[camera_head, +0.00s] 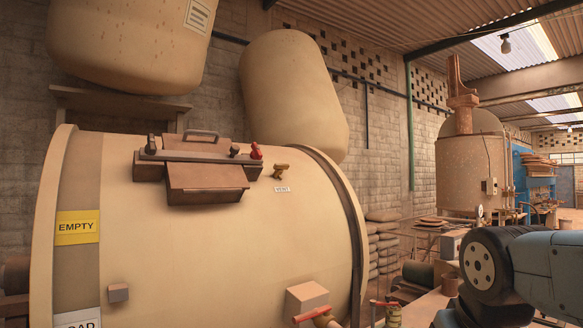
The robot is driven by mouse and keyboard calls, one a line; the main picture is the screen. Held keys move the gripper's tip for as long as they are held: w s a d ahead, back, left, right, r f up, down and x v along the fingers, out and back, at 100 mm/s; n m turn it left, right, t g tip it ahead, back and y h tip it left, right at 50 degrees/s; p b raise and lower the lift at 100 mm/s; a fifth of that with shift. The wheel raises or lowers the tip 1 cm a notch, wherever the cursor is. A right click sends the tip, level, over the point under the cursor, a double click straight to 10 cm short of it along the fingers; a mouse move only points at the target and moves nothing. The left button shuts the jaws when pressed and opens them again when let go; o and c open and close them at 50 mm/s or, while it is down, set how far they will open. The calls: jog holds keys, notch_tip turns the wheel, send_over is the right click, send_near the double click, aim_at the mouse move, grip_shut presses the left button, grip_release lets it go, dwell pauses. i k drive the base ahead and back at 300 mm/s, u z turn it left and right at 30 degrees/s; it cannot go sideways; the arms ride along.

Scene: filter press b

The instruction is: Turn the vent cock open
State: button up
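The vent cock (281,170) is a small brass-coloured fitting with a T-shaped handle. It sits on the upper right of the large cream drum (200,260), just above a white label (282,189) reading VENT. Its handle lies roughly crosswise, slightly tilted; I cannot tell from this whether it is open or shut. My blue-grey arm with a black round joint shows at the lower right, well apart from the cock. My gripper's fingers are not in view.
A brown hatch (205,178) with a handle and a red knob (256,151) stands out left of the cock. Red-handled valves (313,314) and a tan box (307,298) are low in front. Cream tanks (293,95) hang behind. The drum face below the cock is mostly clear.

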aim_at(279, 168)
jog(key=i, duration=0.85)
jog(key=u, duration=0.1)
